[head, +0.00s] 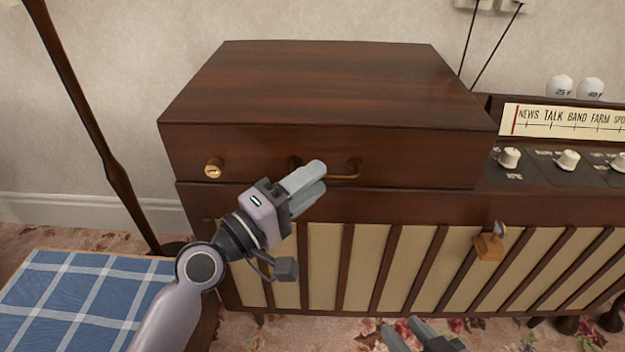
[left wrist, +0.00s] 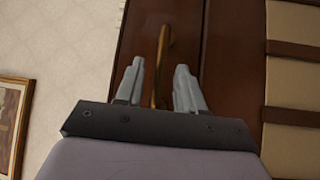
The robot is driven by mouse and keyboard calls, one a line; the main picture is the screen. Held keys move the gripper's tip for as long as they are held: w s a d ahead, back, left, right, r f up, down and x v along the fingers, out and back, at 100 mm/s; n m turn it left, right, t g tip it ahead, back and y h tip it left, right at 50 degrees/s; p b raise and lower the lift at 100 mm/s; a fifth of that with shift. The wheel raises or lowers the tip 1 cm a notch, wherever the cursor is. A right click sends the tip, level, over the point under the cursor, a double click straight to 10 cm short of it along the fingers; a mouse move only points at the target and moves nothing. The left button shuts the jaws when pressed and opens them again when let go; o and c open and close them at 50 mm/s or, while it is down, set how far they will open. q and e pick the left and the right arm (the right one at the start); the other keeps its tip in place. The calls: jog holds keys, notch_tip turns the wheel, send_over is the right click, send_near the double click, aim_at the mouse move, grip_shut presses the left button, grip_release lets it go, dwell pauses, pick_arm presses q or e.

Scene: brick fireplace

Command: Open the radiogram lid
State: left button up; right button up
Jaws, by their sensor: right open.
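The radiogram lid (head: 320,90) is dark brown wood and is shut on the left part of the cabinet. Its brass handle (head: 347,176) is on the front face, with its left part hidden behind my left gripper (head: 308,182). In the left wrist view the handle (left wrist: 164,50) runs between the two parted fingers of my left gripper (left wrist: 158,85), with gaps on both sides. A round brass lock (head: 213,168) is left of the handle. My right gripper (head: 408,335) is open and empty at the bottom edge, low in front of the cabinet.
The control panel with white knobs (head: 568,160) and a tuning dial (head: 570,122) is right of the lid. A blue checked cloth (head: 85,290) is at lower left, near a wooden pole (head: 90,125).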

pick_arm(q)
jog(key=shift+w+d, duration=0.3)
grip_shut()
jog(key=shift+r, duration=0.1)
